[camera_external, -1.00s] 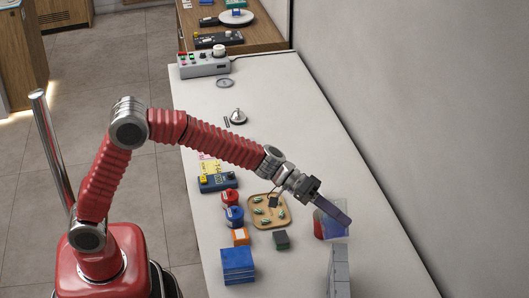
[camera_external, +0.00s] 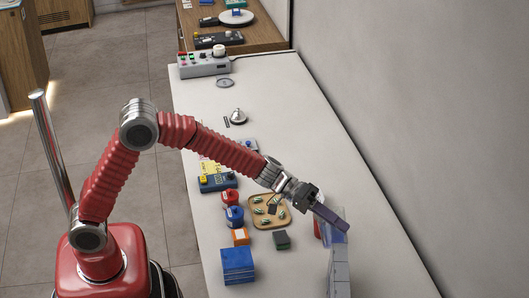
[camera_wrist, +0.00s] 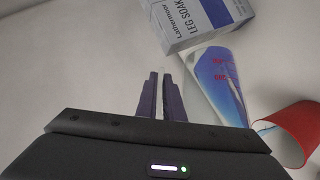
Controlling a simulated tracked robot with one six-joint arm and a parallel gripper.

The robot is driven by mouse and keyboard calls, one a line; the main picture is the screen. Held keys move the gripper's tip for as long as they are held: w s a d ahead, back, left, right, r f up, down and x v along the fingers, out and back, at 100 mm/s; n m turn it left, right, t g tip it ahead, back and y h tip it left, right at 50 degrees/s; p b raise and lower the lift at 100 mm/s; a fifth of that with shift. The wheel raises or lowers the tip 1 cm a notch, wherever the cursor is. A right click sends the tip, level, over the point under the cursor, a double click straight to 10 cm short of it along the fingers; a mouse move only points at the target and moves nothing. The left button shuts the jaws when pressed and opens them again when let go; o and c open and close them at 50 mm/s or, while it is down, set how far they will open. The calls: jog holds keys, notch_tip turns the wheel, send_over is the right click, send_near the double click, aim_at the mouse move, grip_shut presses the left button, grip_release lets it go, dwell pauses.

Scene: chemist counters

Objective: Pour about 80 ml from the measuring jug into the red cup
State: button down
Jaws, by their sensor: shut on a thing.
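The measuring jug (camera_wrist: 217,82) is clear, with blue liquid and red marks. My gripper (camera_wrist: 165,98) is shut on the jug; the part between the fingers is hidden. In the wrist view the jug lies just right of the fingers and looks tilted. In the outside view my gripper (camera_external: 345,226) points down to the right, and the jug (camera_external: 336,238) shows faintly below its fingers. The red cup (camera_wrist: 290,136) is right of the jug in the wrist view. In the outside view the cup (camera_external: 318,229) is partly hidden by my fingers. I cannot make out a stream.
A grey-white leg soak box (camera_wrist: 196,20) stands close to the jug; it is also at the front in the outside view (camera_external: 340,272). A wooden tray (camera_external: 256,222), blue box (camera_external: 238,265) and small tins lie left. The wall runs along the right.

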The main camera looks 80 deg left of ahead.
jog(key=shift+a+f+p, duration=0.15)
jog(key=shift+f+p, duration=0.1)
jog(key=shift+p, duration=0.35)
jog(key=shift+w+a+r+n+h, duration=0.1)
jog(key=shift+a+r+n+h, duration=0.3)
jog(key=shift+a+r+h, duration=0.15)
dwell(1.2)
jog(key=shift+d+f, duration=0.1)
jog(key=shift+d, duration=0.05)
jog(key=shift+d+f+m+y, duration=0.3)
jog(key=shift+d+f+y, duration=0.05)
jog(key=shift+d, duration=0.05)
jog(key=shift+m+y, duration=0.5)
jog(key=shift+y, duration=0.2)
jog(key=r, duration=0.2)
jog(key=d+r, duration=0.1)
jog(key=r, duration=0.1)
jog(key=shift+d+r, duration=0.1)
jog(key=shift+r, duration=0.05)
jog(key=shift+d+f, duration=0.15)
jog(key=shift+f, duration=0.8)
jog(key=shift+f, duration=0.1)
